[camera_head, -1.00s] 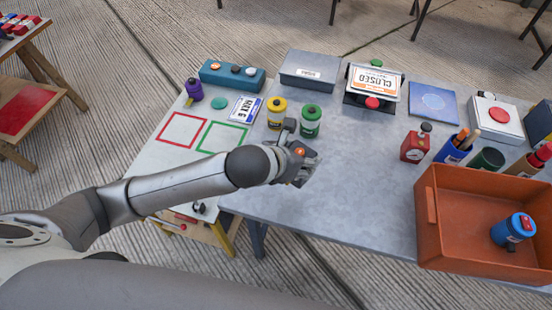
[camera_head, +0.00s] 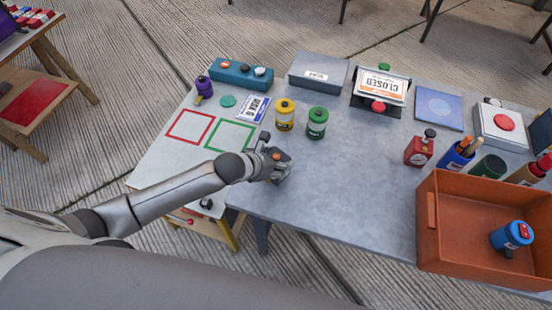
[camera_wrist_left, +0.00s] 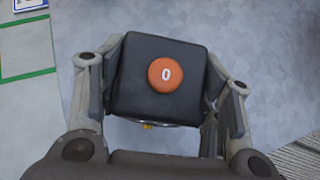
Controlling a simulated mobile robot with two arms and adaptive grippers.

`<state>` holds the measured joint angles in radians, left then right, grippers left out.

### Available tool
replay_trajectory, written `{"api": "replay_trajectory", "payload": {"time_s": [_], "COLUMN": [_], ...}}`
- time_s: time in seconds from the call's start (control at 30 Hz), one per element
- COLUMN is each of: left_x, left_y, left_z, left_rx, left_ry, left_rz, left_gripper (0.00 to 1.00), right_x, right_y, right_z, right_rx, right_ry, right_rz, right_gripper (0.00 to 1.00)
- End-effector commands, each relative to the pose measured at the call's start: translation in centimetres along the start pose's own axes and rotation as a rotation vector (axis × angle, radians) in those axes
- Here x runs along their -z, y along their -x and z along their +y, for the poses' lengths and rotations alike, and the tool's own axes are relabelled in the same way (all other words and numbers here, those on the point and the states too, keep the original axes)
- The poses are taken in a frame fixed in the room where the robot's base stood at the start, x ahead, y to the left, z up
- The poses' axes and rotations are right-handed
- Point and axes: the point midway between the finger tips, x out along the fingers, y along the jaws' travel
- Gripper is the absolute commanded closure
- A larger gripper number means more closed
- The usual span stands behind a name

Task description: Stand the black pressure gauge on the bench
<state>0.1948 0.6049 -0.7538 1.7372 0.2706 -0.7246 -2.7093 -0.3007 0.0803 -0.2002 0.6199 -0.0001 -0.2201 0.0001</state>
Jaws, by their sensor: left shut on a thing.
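My left gripper (camera_head: 274,166) is shut on a black box-shaped thing, which I take to be the black pressure gauge (camera_wrist_left: 133,85). In the left wrist view its dark square top faces the camera, with an orange round cap marked 0 (camera_wrist_left: 166,75) on it. A finger lies against each side of it. In the head view the gripper is over the near left part of the grey bench (camera_head: 340,200), right of the green outlined square (camera_head: 231,135). Whether the gauge touches the bench cannot be told. My right gripper is not in view.
A yellow canister (camera_head: 285,116) and a green canister (camera_head: 316,124) stand just behind the gripper. A red gauge (camera_head: 419,149) stands farther right. An orange crate (camera_head: 470,275) with a blue canister (camera_head: 512,236) is at the right. The bench middle is clear.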

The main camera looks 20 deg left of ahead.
Motion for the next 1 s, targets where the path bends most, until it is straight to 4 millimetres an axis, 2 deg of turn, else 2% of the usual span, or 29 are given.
{"api": "replay_trajectory", "payload": {"time_s": [0.33,0.37,0.53,0.87,1.0], "left_x": [0.12,0.28,0.24,0.16,0.07], "left_y": [-0.24,-0.29,-0.23,-0.15,0.53], "left_z": [0.02,0.00,-0.02,-0.03,0.00], "left_rx": [0.000,0.000,0.000,0.000,0.000], "left_ry": [-0.002,-0.001,0.000,0.000,-0.001], "left_rz": [-0.003,0.000,0.000,0.000,-0.001], "left_gripper": [0.78,0.40,0.20,0.20,0.20], "right_x": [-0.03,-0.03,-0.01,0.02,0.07], "right_y": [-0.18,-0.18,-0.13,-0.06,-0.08], "right_z": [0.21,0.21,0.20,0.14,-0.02], "right_rx": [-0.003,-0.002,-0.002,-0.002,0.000], "right_ry": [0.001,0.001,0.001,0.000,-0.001], "right_rz": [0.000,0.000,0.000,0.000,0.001], "right_gripper": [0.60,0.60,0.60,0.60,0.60]}}
